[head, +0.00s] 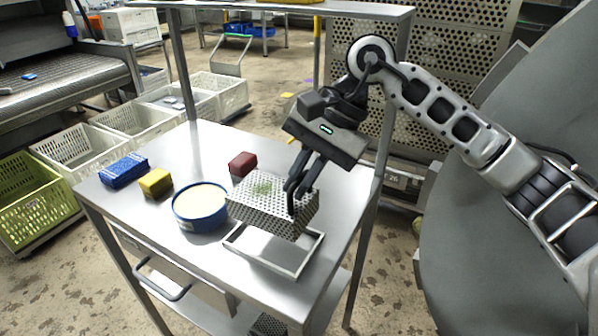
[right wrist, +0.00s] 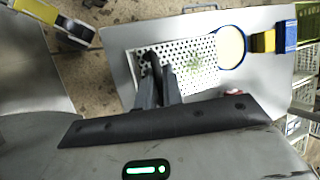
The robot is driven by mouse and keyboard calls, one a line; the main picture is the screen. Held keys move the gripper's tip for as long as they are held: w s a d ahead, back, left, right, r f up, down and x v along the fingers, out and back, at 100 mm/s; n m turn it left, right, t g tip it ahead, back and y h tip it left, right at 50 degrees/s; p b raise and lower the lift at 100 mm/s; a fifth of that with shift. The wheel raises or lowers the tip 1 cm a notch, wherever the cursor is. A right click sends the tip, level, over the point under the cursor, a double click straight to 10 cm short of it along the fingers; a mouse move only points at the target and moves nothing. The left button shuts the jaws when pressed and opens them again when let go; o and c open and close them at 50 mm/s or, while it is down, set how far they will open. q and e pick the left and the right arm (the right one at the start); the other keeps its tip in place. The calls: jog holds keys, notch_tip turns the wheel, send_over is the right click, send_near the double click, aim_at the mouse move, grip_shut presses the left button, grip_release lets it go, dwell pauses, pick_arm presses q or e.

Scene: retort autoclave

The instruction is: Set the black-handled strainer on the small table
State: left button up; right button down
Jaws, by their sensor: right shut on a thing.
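A perforated metal basket (head: 262,207), the only strainer-like thing clearly in view, is held by my right gripper (head: 297,200) at its right side. Green bits lie in it. In the right wrist view the basket (right wrist: 205,75) shows beyond the dark fingers (right wrist: 158,85). My left gripper is not in view.
A blue tub (head: 187,222) with pale contents stands left of the basket. A dark red block (head: 242,164), a yellow block (head: 155,183) and a blue pack (head: 123,171) also stand on the table. The table's back middle is clear. A steel shelf (head: 300,8) rises above.

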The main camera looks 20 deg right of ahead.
aim_at(303, 200)
jog(key=shift+f+b, duration=0.3)
jog(key=shift+f, duration=0.4)
jog(key=shift+f+b, duration=0.4)
jog(key=shift+f, duration=0.45)
jog(key=shift+f+b, duration=0.4)
jog(key=shift+f, duration=0.45)
jog(key=shift+f+b, duration=0.7)
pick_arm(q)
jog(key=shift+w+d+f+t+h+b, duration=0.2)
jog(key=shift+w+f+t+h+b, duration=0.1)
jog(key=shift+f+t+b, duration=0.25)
pick_arm(e)
jog(key=shift+w+f, duration=0.1)
jog(key=shift+f, duration=0.35)
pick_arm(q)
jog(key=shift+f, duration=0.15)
pick_arm(e)
jog(key=c, duration=1.5)
grip_release()
jog(key=shift+f, duration=0.1)
jog(key=shift+o, duration=0.2)
